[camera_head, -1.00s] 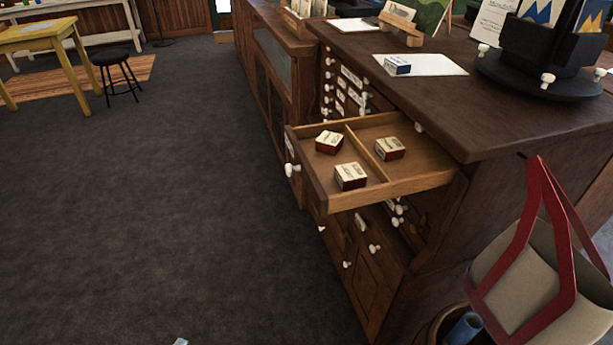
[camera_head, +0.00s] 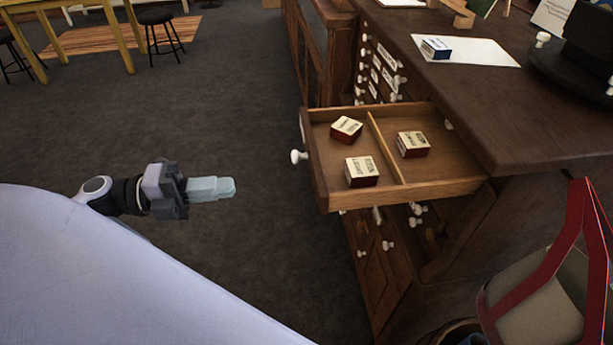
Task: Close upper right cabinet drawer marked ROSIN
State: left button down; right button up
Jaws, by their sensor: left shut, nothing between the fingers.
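The open wooden drawer (camera_head: 325,180) sticks out to the left from the upper part of the dark cabinet (camera_head: 480,118). It has a divider and holds three small boxes: one (camera_head: 346,129) at the back left, one (camera_head: 361,172) at the front, one (camera_head: 413,144) right of the divider. Its white knob (camera_head: 298,156) shows on the front face; the label cannot be read from here. My left gripper (camera_head: 226,187) is shut and empty, left of the drawer front and apart from it, pointing right towards it. My right gripper is not in view.
A blue and white box (camera_head: 435,48) lies on a paper sheet (camera_head: 470,52) on the cabinet top. Open carpet lies left of the drawer. A yellow table (camera_head: 80,15) and stools stand far off.

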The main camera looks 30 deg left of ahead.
aim_at(313, 178)
pick_arm(q)
jog(key=x, duration=1.3)
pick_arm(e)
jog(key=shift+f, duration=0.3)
